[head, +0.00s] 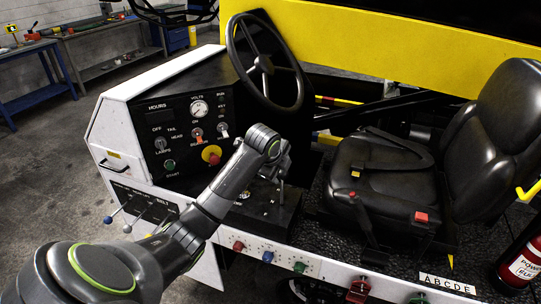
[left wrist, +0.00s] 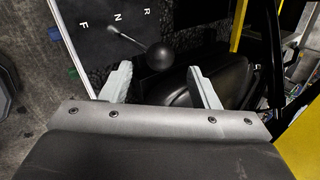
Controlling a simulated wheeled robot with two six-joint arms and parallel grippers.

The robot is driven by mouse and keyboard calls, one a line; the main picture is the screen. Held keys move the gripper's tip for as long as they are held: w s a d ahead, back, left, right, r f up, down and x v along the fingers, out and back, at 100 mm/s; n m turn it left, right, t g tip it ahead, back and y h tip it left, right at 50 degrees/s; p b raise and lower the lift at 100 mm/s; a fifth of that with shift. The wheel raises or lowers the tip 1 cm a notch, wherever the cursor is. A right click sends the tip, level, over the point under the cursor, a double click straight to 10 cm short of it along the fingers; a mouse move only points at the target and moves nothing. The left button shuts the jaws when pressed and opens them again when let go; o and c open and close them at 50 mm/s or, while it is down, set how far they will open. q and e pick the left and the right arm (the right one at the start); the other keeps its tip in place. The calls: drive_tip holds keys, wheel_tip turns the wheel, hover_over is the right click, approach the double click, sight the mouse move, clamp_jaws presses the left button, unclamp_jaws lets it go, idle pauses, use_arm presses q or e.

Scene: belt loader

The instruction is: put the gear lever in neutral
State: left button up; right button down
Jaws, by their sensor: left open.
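The gear lever has a round black knob (left wrist: 160,57) on a thin grey shaft, which rises from a dark plate (left wrist: 100,35) lettered F, N and R. The shaft's foot shows near the N, with the knob leaning toward the seat side in the left wrist view; I cannot tell for sure which gear it is in. My left gripper (left wrist: 163,80) is open, its two pale fingers apart, with the knob just beyond and between the fingertips. In the head view the left gripper (head: 280,168) is over the black gear console (head: 270,212) and hides much of the lever.
The steering wheel (head: 265,62) and dash panel (head: 185,125) stand behind and left of the gripper. A black seat (head: 380,180) with a belt is to the right. Small levers (head: 140,208) labelled BELT sit at lower left. A fire extinguisher (head: 522,262) is at far right.

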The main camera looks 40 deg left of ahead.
use_arm(q)
drive_tip(key=b+v, duration=0.1)
drive_tip(key=v, duration=1.2)
drive_tip(key=shift+b, duration=0.3)
drive_tip(key=shift+f, duration=0.1)
